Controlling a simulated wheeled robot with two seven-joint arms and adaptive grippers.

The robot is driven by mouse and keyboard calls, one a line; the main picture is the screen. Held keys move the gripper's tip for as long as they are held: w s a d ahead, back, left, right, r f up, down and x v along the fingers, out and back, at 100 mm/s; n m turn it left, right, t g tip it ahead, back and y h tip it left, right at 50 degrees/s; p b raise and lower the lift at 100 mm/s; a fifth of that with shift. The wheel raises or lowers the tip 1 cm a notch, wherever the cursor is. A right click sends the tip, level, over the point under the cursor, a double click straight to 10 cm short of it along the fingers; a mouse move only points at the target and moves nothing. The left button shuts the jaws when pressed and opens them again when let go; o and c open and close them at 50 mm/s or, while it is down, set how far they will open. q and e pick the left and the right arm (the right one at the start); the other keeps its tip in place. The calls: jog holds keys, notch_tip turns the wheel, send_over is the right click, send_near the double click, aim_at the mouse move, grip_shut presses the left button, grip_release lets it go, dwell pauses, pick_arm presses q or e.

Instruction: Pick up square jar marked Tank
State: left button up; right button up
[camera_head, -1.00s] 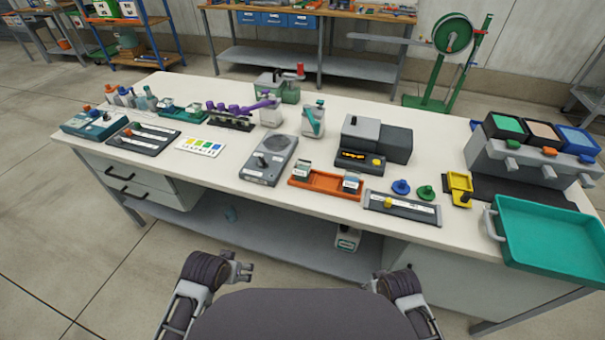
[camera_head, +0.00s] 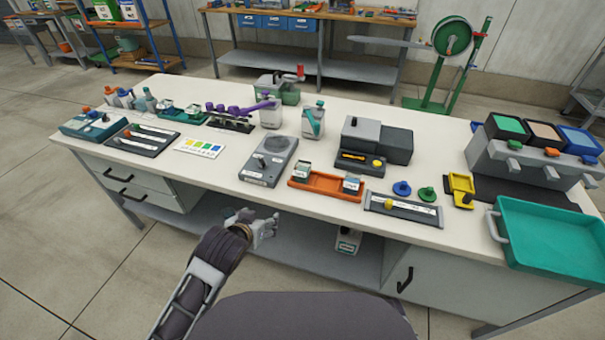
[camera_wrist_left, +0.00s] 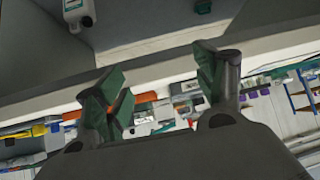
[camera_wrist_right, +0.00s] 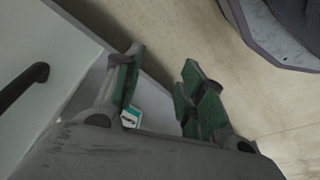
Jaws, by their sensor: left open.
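Two small square jars with dark lids stand at the ends of the orange tray (camera_head: 326,182) on the bench: the left jar (camera_head: 303,172) and the right jar (camera_head: 351,184). Their white labels are too small to read, so I cannot tell which says Tank. My left gripper (camera_head: 273,224) is open and empty, in front of the bench and below its top, left of and nearer than the tray. Its spread fingers show in the left wrist view (camera_wrist_left: 158,78). My right gripper (camera_wrist_right: 162,72) is open and empty in its wrist view, and out of the head view.
A grey plate device (camera_head: 268,160) stands left of the tray, a dark grey box instrument (camera_head: 393,146) behind it, and a slotted bar (camera_head: 402,208) to its right. A teal tray (camera_head: 550,240) lies at the right. A white container (camera_head: 348,241) sits on the lower shelf.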

aim_at(299, 175)
pick_arm(q)
jog(key=w+d+r+m+t+h, duration=0.1)
jog(key=w+d+r+t+h, duration=0.1)
jog(key=w+d+r, duration=0.3)
jog(key=d+r+t, duration=0.1)
jog(key=d, duration=0.2)
jog(key=shift+w+r+t+h, duration=0.2)
jog(key=shift+r+t+h, duration=0.1)
jog(key=shift+r, duration=0.05)
pick_arm(e)
jog(key=s+d+f, duration=0.1)
jog(key=s+f, duration=0.3)
jog(key=f, duration=0.4)
jog(key=s+d+f, duration=0.1)
jog(key=s+f, duration=0.4)
jog(key=f, duration=0.3)
jog(key=shift+d, duration=0.4)
pick_arm(q)
jog(key=shift+b+x, duration=0.45)
jog(key=shift+x, duration=3.25)
jog(key=shift+w+d+f, duration=0.1)
jog(key=shift+w+f, duration=0.2)
jog(key=shift+w, duration=0.15)
pick_arm(e)
jog(key=shift+w+a+r+g, duration=0.15)
jog(key=shift+w+a+r, duration=0.05)
jog(key=shift+a+r, duration=0.25)
jog(key=shift+w+a+r+g, duration=0.15)
jog(key=shift+a+r, duration=0.2)
jog(key=shift+a, duration=0.05)
